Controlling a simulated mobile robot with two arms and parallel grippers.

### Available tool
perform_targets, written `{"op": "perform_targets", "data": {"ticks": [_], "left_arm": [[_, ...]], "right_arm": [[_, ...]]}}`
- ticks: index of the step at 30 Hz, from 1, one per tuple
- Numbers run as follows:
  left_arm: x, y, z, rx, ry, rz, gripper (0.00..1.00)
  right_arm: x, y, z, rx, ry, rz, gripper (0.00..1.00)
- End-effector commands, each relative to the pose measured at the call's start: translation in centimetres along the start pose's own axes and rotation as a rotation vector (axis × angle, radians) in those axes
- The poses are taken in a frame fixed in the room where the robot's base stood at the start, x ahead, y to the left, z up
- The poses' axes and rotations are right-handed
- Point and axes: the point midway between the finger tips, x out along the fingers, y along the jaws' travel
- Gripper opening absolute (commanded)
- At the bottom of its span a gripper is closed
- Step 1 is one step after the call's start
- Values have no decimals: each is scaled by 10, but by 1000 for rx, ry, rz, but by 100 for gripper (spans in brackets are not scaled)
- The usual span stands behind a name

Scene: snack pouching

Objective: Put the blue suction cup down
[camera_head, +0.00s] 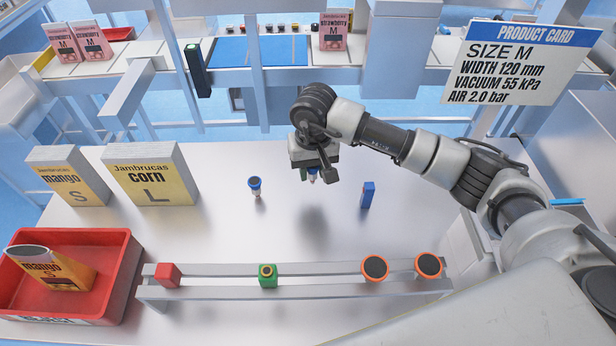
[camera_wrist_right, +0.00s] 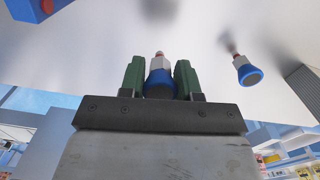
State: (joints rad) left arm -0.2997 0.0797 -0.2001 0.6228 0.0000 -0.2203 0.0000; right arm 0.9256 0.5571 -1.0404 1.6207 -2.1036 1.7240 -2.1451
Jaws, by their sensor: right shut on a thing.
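My right gripper (camera_head: 314,172) is above the middle of the metal table, and its shadow falls on the table below it. In the right wrist view its two green fingers (camera_wrist_right: 160,78) are shut on a blue suction cup (camera_wrist_right: 158,82) with a white and red stem. In the head view this cup (camera_head: 312,179) is mostly hidden under the gripper. A second blue suction cup (camera_head: 255,187) stands on the table to the left; it also shows in the right wrist view (camera_wrist_right: 247,73). My left gripper is not in view.
A blue block (camera_head: 367,195) stands to the right. A front rail (camera_head: 215,278) carries a red block (camera_head: 168,275), a green part (camera_head: 267,276) and two orange-rimmed discs. Mango (camera_head: 68,176) and corn (camera_head: 150,173) boxes stand at left, behind a red bin (camera_head: 125,262). Bare table surrounds the gripper.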

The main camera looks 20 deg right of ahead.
Motion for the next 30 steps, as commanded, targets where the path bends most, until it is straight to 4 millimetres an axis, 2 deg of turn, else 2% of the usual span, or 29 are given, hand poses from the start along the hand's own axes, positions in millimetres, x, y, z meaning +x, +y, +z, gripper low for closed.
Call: {"op": "perform_targets", "data": {"ticks": [5, 13, 26, 27, 30], "left_arm": [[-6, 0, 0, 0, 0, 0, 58], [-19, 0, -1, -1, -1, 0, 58], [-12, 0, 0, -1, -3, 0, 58], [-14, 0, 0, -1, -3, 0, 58], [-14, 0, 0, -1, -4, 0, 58]], "right_arm": [[9, -11, 1, 1, -1, 1, 9], [43, -10, 1, 2, -2, 1, 9], [51, -10, 0, 0, 2, 1, 9], [49, -10, 0, 1, 1, 1, 38], [49, -10, 0, 1, 1, 1, 54]]}}
